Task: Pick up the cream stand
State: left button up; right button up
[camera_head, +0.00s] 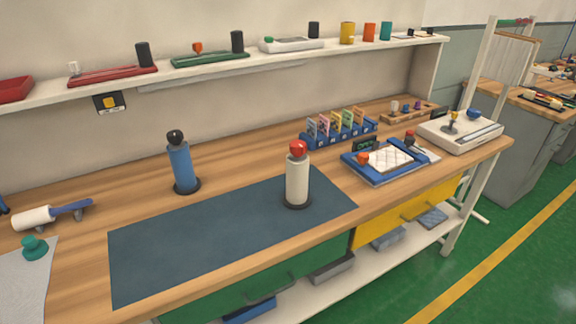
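The cream stand (297,181) stands upright on the right part of the dark blue mat (215,235). It is a cream cylinder with a red ball-shaped top and a dark round base. A similar blue stand (181,165) with a black top stands on the wood just behind the mat, to the left of the cream one. Neither of my grippers shows in the head view, and nothing touches the cream stand.
The wooden workbench (90,285) carries a white roller (35,218) at left and a blue rack (340,130), a blue tray (350,160) and a white device (461,132) at right. A shelf (225,68) runs above. The mat's left part is clear.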

aim_at(296, 196)
jog(key=i+l+u, duration=0.35)
jog(key=l, duration=0.2)
jog(key=i+l+u, duration=0.4)
jog(key=l, duration=0.2)
jog(key=l+u, duration=0.15)
jog(key=l, duration=0.2)
